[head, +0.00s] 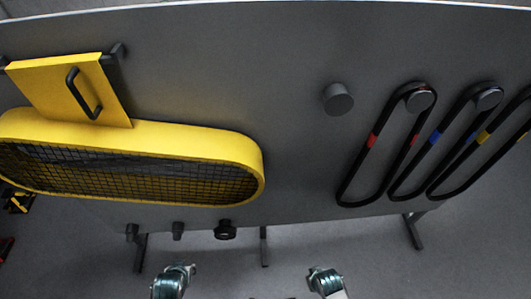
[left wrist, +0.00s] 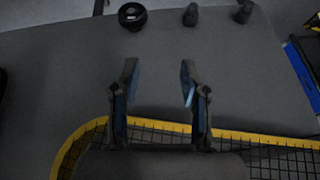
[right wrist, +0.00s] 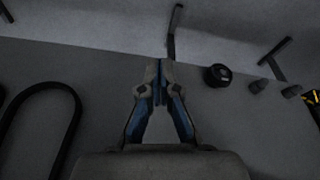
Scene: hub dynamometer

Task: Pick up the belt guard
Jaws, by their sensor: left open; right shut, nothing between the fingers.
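The belt guard (head: 215,140) is a long yellow rounded frame with black mesh, on the left of the grey panel in the head view. A yellow plate (head: 50,85) with a black handle (head: 84,93) rises from its top. In the left wrist view the guard's yellow rim (left wrist: 85,132) and mesh show beyond my left gripper (left wrist: 158,82), which is open and empty. My right gripper (right wrist: 158,80) is shut with nothing in it, over the grey panel. In the head view only parts of my two arms show at the bottom edge, apart from the guard.
Black belts with red, blue and yellow marks (head: 433,137) hang from round pegs on the right of the panel (head: 290,60). A bare peg (head: 338,98) stands left of them. Several dark knobs (head: 225,230) line the lower edge. The panel's middle is clear.

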